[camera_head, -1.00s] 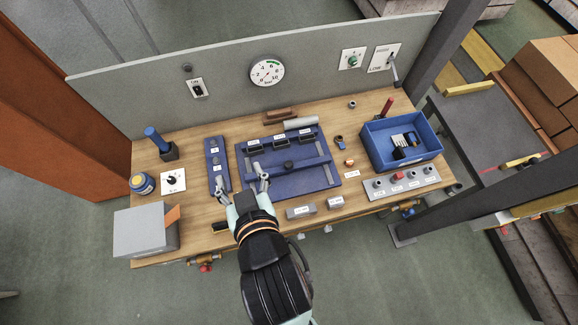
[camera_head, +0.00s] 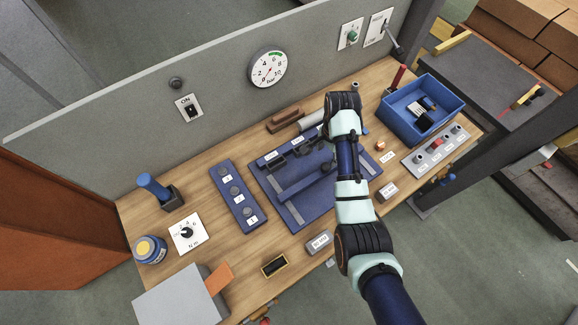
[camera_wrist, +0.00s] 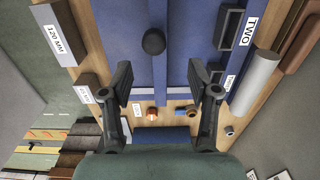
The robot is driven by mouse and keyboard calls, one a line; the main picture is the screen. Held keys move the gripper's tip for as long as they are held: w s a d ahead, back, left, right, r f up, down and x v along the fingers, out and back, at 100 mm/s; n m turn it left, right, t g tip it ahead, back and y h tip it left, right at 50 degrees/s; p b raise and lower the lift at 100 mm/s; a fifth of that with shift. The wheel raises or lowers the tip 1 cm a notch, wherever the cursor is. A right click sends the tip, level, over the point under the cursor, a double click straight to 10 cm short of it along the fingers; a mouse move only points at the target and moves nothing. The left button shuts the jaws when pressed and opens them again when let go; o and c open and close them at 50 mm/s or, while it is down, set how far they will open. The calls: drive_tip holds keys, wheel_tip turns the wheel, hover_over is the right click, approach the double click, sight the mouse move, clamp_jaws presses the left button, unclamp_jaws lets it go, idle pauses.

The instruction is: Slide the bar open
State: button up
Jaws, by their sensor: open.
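The blue fixture plate (camera_head: 300,208) lies on the wooden bench, with a lighter blue-grey bar (camera_head: 299,184) across it. A round black knob (camera_head: 326,168) stands on the bar, close beside my arm. In the wrist view the bar (camera_wrist: 159,75) runs up the middle, and the knob (camera_wrist: 153,41) is above and between my fingertips, not touching either. My gripper (camera_wrist: 160,82) is open and empty, its fingers on both sides of the bar. In the head view my arm hides the gripper and the right part of the fixture. Black slots (camera_wrist: 229,28) with labels, one reading TWO, line one side.
A grey cylinder (camera_wrist: 256,82) and a brown block (camera_head: 285,119) lie behind the fixture. A labelled grey block (camera_head: 319,242) is in front, a blue bin (camera_head: 395,125) at right. A blue button strip (camera_head: 237,195) stands left. Bare wood shows between the strip and fixture.

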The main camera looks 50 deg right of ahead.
sight(328, 165)
drive_tip(key=shift+s+d+f, duration=0.1)
drive_tip(key=shift+s+f, duration=0.15)
drive_tip(key=shift+s, duration=0.2)
wheel_tip(328, 165, down, 8)
drive_tip(key=shift+d+r+b, duration=0.1)
drive_tip(key=shift+r+b, duration=0.15)
drive_tip(key=shift+b, duration=0.15)
clamp_jaws()
